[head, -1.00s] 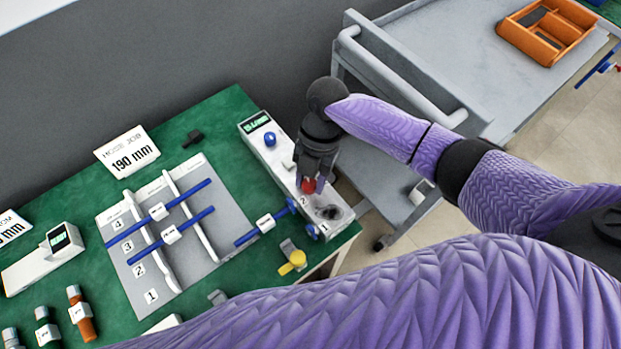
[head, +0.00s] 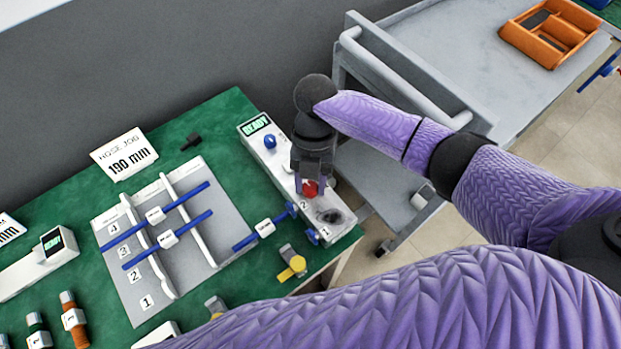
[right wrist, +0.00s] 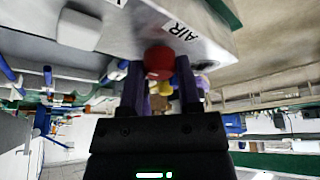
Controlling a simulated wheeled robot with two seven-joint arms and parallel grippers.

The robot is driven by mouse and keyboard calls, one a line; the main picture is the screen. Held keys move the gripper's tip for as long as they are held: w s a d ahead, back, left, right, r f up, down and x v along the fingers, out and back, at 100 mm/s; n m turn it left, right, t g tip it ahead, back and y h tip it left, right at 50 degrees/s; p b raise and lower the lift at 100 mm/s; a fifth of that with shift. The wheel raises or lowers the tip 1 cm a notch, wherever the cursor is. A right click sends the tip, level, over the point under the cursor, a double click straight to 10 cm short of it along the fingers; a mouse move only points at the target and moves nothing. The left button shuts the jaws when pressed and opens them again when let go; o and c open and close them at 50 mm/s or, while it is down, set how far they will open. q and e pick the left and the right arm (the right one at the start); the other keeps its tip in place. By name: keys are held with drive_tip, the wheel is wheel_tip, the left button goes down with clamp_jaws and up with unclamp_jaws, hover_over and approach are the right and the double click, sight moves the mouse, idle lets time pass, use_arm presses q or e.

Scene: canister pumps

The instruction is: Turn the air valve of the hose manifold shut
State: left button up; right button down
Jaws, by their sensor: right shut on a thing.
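The hose manifold (head: 285,175) is a long white block at the right edge of the green table, with a small display showing green text that looks like READY, a blue knob (head: 270,141) and numbered ports. Its air valve is a red knob (head: 311,188) on the top near port 2. My right gripper (head: 310,184) points down over it, shut on the red knob. In the right wrist view the red knob (right wrist: 158,62) sits between the two fingers, near the AIR label (right wrist: 180,32). My left gripper is not in view.
A blue hose (head: 262,229) runs into the manifold's side port. Left of it, a grey numbered board (head: 210,245) holds two blue hoses. A yellow-capped part (head: 292,267) lies near the front edge. A grey cart (head: 440,50) with an orange tray (head: 550,35) stands beyond.

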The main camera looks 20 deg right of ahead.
drive_tip(key=shift+c, duration=1.4)
unclamp_jaws()
drive_tip(key=p+v, duration=0.1)
drive_tip(key=v, duration=0.9)
drive_tip(key=shift+p, duration=0.35)
